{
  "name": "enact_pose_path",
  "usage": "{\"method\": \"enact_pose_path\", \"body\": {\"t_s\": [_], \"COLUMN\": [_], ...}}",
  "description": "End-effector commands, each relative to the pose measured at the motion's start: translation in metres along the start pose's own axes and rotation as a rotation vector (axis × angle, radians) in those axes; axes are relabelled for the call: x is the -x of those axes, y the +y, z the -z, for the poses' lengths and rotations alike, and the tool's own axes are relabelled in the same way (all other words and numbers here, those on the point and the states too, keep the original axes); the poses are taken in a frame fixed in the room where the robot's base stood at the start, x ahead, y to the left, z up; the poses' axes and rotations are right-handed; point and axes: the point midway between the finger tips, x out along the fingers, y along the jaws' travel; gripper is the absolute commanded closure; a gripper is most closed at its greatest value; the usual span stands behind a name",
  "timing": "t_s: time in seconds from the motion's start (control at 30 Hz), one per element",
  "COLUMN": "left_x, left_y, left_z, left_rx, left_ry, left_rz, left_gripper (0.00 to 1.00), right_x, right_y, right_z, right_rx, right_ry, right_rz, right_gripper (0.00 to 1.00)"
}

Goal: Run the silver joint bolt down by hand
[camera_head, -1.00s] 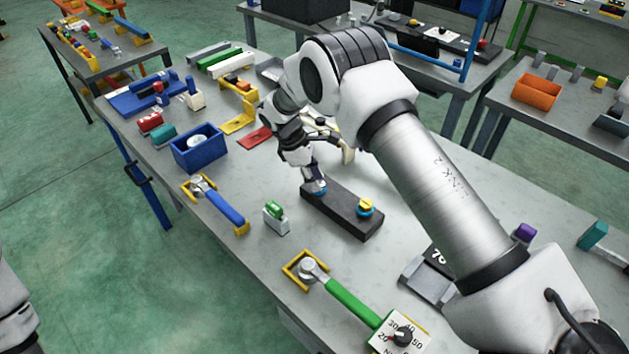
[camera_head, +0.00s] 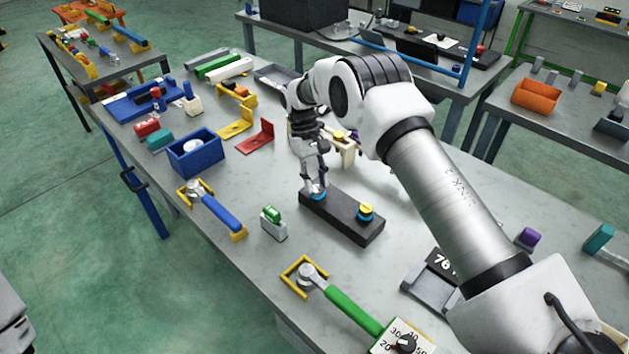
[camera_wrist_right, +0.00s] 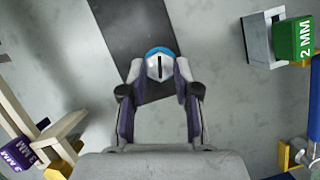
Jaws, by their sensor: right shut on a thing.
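The silver joint bolt (camera_wrist_right: 159,67) has a slotted head and sits in a blue ring (camera_wrist_right: 158,50) at one end of a dark bar in the right wrist view. In the head view the dark bar (camera_head: 345,222) lies on the table, with the blue ring (camera_head: 318,196) at its far-left end. A yellow bolt (camera_head: 366,210) in a second blue ring is at the bar's other end. My right gripper (camera_wrist_right: 159,78) points down at the silver bolt, its two fingers closed on the sides of its head. The fingers hide part of the head. My left gripper is out of view.
A green-handled wrench (camera_head: 350,307) lies in a yellow holder at the front, and a blue-handled wrench (camera_head: 222,209) at the left. A small green 2 MM block (camera_head: 272,214) stands left of the bar. A beige stand (camera_head: 345,150) is behind my right gripper.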

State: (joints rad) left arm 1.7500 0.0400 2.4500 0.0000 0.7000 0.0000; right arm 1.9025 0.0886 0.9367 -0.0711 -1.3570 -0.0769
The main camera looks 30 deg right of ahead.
Motion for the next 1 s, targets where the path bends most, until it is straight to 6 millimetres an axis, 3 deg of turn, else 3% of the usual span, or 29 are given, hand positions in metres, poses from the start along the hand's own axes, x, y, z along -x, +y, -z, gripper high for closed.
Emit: {"method": "enact_pose_path", "body": {"t_s": [0.6,1.0], "left_x": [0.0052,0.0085], "left_y": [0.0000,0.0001], "left_z": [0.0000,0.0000], "left_rx": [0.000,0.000], "left_ry": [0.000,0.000], "left_rz": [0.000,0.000], "left_gripper": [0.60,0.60], "right_x": [0.0049,0.0032], "right_y": [0.0058,0.0067], "right_z": [-0.0012,-0.0019], "right_rx": [-0.508,-0.667], "right_ry": [0.008,0.007], "right_rz": [0.212,0.278], "right_gripper": [1.00,1.00]}}
